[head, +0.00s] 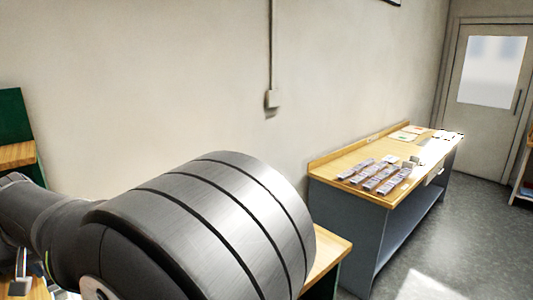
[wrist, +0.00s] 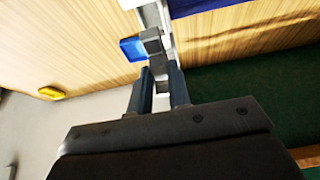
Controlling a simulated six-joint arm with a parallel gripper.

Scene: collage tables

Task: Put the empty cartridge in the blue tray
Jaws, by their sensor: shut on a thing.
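My gripper (wrist: 161,70) shows in the wrist view with its two dark fingers a little apart. It is shut on a small grey, dark-ended piece (wrist: 159,73), which appears to be the cartridge. Its far end and whether it is empty are hard to make out. A small blue tray-like thing (wrist: 130,49) lies on the wood top just left of and beyond the fingertips. A larger blue edge (wrist: 205,6) shows at the top, right of the fingers; I cannot tell which blue thing is the tray.
A yellow piece (wrist: 52,93) lies near the wooden top's (wrist: 75,45) left edge. A dark green surface (wrist: 265,95) is at the right. In the head view, a far bench (head: 345,160) bears rows of small boxes (head: 378,177); grey floor (head: 445,235) beside it is clear.

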